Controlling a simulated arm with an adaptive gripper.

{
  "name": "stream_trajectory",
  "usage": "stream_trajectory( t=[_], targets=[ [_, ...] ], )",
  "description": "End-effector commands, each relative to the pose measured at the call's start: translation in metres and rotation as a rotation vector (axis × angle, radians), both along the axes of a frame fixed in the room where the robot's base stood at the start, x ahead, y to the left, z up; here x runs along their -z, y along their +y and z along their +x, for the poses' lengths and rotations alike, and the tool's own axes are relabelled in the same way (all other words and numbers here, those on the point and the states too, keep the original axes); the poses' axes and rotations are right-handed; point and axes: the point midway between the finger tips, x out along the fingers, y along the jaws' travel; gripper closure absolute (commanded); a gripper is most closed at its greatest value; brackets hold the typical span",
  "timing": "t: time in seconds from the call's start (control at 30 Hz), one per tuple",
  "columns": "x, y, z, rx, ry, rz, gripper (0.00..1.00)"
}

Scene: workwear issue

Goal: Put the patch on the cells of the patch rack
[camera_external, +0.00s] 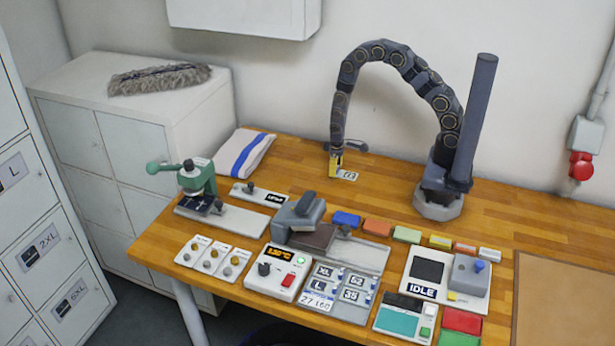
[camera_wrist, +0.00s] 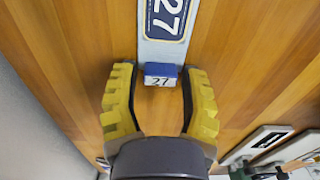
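My gripper (camera_wrist: 160,82) is open around the block. In the external view my gripper (camera_external: 336,163) points down close to the back of the table, beside a small numbered plate (camera_external: 349,175).
A press with a grey head (camera_external: 298,213) and a green hand press (camera_external: 198,178) stand left of centre. A control box (camera_external: 277,272) is beside the rack. Several coloured blocks (camera_external: 377,228) line the middle. Bare wood lies around my gripper. A folded cloth (camera_external: 243,155) is behind left.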

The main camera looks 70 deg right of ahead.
Motion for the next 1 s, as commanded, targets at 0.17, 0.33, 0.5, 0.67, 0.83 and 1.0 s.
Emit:
stream_trajectory(
  t=[0.17,0.33,0.5,0.67,0.83,1.0],
  targets=[
    [0.0,0.0,0.0,0.0,-0.001,0.0,0.46],
    [-0.001,0.0,0.0,0.0,-0.001,0.0,0.46],
    [-0.015,0.0,0.002,0.0,-0.006,0.0,0.46],
    [-0.044,0.0,0.003,0.0,-0.009,-0.001,0.46],
    [-0.079,0.0,0.003,-0.001,-0.009,-0.001,0.46],
    [-0.107,0.0,0.002,-0.001,-0.006,-0.001,0.46]
  ],
)
